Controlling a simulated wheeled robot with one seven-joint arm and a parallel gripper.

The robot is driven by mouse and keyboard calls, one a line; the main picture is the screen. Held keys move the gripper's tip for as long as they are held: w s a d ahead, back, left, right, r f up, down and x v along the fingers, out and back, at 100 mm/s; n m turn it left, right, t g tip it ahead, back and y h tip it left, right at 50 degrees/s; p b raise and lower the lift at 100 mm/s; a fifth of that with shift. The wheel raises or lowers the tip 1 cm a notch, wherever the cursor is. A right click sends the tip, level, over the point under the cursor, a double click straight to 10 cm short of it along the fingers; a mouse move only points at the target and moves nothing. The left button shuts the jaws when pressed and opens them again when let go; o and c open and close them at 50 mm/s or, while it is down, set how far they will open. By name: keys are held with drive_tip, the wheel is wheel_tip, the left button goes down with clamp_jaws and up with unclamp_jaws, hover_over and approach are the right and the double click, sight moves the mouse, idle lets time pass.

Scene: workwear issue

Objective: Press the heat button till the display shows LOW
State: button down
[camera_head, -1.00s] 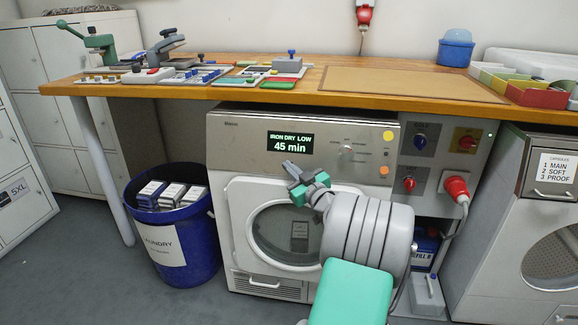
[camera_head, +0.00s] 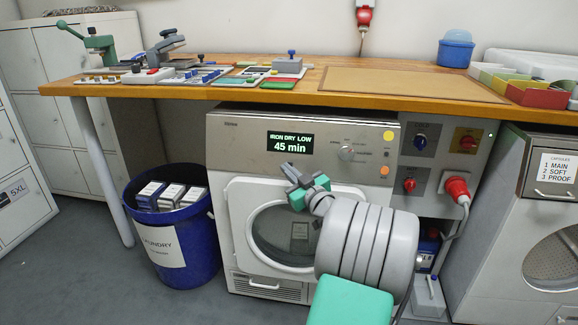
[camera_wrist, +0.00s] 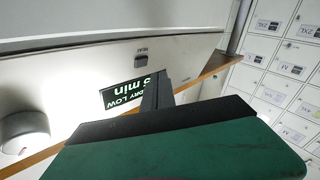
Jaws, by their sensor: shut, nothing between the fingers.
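The dryer (camera_head: 240,150) stands under the bench, and its lit display (camera_head: 290,142) reads "IRON DRY LOW 45 min". My gripper (camera_head: 289,169) is in front of the dryer panel, just below the display. Its jaws are shut and empty. In the wrist view, turned over, the gripper tips (camera_wrist: 156,92) overlap part of the display (camera_wrist: 128,92). A small grey button (camera_wrist: 141,61) with a tiny label sits close by, apart from the tips in the picture; I cannot read the label surely. In the head view this spot is hidden behind my gripper.
A round knob (camera_head: 347,153), a yellow button (camera_head: 389,135) and an orange button (camera_head: 384,170) are on the panel's right. Switches and a red plug (camera_head: 456,187) are beside the dryer. A blue laundry bin (camera_head: 180,240) stands left. The wooden bench (camera_head: 200,92) overhangs above.

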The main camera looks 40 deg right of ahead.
drive_tip(key=shift+s+a+r, duration=0.25)
drive_tip(key=shift+s+a, duration=0.3)
drive_tip(key=shift+a, duration=0.15)
drive_tip(key=shift+s+a+r, duration=0.25)
drive_tip(key=shift+s+a, duration=0.25)
drive_tip(key=shift+a, duration=0.2)
idle(0.5)
